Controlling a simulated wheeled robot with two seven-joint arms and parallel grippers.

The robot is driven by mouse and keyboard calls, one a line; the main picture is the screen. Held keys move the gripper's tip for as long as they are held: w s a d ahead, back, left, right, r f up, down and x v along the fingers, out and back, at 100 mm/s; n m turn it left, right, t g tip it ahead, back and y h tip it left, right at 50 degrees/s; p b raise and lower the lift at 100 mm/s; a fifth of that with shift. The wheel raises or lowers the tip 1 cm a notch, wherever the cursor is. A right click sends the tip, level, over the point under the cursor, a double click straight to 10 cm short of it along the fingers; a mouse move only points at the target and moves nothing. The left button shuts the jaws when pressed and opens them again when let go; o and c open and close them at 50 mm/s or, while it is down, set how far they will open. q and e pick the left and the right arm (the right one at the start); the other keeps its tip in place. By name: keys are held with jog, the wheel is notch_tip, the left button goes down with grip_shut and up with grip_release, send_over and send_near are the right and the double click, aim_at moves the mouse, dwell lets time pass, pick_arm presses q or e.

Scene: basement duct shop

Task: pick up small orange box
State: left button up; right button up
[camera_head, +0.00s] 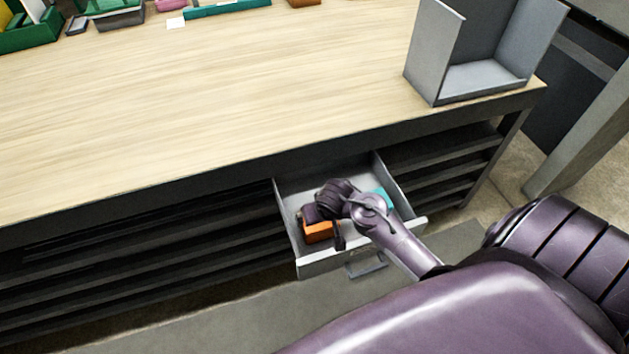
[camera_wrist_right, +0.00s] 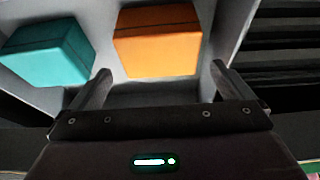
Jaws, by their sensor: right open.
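The small orange box (camera_head: 318,232) sits in the open drawer (camera_head: 312,264) under the workbench, towards its front left. In the right wrist view the orange box (camera_wrist_right: 158,40) lies on the drawer floor just beyond my gripper. My right gripper (camera_wrist_right: 160,80) is open and empty, its two fingers spread a little wider than the box and short of it. In the head view my right arm reaches into the drawer and partly covers the box. My left gripper does not show.
A teal box (camera_wrist_right: 50,52) sits in the same drawer beside the orange one; its edge shows in the head view (camera_head: 384,198). The drawer walls are close around. A grey open metal holder (camera_head: 485,80) stands at the bench's right end. Much of the wooden top (camera_head: 200,100) is clear.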

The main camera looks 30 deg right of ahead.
jog(key=shift+x, duration=0.95)
jog(key=x, duration=0.6)
jog(key=shift+s+f+b, duration=0.1)
jog(key=shift+b, duration=0.3)
jog(key=c, duration=0.8)
